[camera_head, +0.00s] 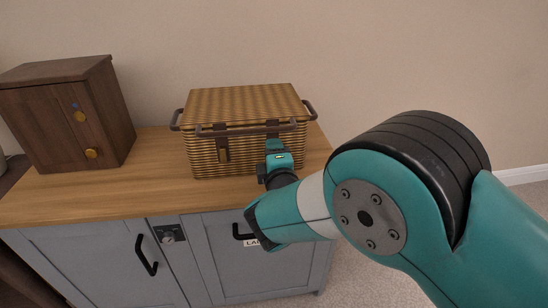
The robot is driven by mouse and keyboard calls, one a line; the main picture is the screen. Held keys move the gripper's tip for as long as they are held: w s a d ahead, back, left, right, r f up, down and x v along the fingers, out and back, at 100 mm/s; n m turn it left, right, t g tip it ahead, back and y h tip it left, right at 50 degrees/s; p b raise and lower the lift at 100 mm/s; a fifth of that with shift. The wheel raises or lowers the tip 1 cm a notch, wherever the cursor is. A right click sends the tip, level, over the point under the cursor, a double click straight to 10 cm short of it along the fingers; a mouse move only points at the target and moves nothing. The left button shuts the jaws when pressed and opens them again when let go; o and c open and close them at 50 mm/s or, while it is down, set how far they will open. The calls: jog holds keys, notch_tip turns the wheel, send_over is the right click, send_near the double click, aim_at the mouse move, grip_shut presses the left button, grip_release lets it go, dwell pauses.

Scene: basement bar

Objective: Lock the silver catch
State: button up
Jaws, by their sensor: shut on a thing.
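A wicker basket (245,105) with a closed lid stands on the wooden top of a cabinet. A dark brassy catch (222,151) hangs on the left of its front. My gripper (275,148) is at the right of the basket's front, at the lid seam, where a matching second catch would sit. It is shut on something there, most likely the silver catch. My gripper and wrist hide that spot, so the catch's position and its colour do not show.
A dark wooden box (70,112) with yellow knobs stands at the left. The grey cabinet (90,262) below has black handles and a dark plate (169,235) with a round fitting. A brown handle bar (245,130) crosses the basket's front. The wooden top (150,180) is clear left of the basket.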

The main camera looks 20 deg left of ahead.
dwell(0.4)
jog(key=o, duration=0.9)
jog(key=b+v, duration=0.8)
jog(key=v, duration=0.9)
jog(key=shift+s, duration=0.25)
